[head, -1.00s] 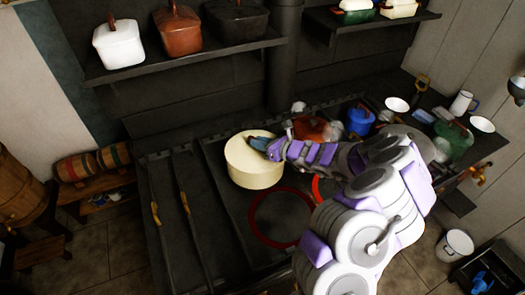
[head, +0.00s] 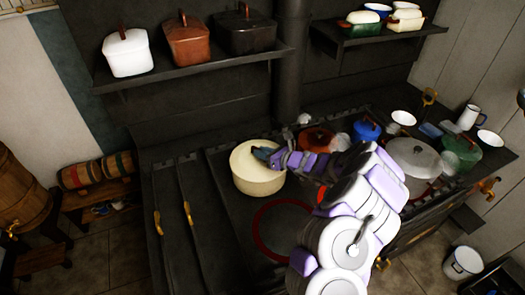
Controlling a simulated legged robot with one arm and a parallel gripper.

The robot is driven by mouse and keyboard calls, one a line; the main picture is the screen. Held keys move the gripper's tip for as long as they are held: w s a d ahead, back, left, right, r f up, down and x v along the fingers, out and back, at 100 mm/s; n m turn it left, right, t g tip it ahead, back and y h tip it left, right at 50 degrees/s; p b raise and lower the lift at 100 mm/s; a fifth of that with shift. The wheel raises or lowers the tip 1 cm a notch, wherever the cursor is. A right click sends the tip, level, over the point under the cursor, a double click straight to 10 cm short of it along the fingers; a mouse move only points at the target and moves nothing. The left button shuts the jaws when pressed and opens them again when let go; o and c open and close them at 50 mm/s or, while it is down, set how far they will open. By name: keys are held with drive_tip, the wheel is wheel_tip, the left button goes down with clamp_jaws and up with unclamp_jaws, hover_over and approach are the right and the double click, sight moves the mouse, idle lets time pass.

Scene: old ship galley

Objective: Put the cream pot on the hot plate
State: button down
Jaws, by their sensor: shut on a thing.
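The cream pot (head: 256,179) is round and upright on the dark stove top (head: 218,232), or just above it; I cannot tell which. My gripper (head: 262,154) is at the pot's upper right, shut on it. My arm reaches in from the lower right. A hot plate marked by a red ring (head: 258,233) is in front of the pot and a little to the right, bare inside. Part of another red ring (head: 321,195) shows beside my arm, which hides the rest.
An orange-red pot (head: 317,138), a blue pot (head: 367,129), a large grey lidded pan (head: 412,157) and a green pot (head: 461,150) stand on the right. The stove's left part is clear. A shelf (head: 200,66) with pots hangs behind.

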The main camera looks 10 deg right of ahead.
drive_tip(key=c, duration=1)
unclamp_jaws()
drive_tip(key=shift+c, duration=0.2)
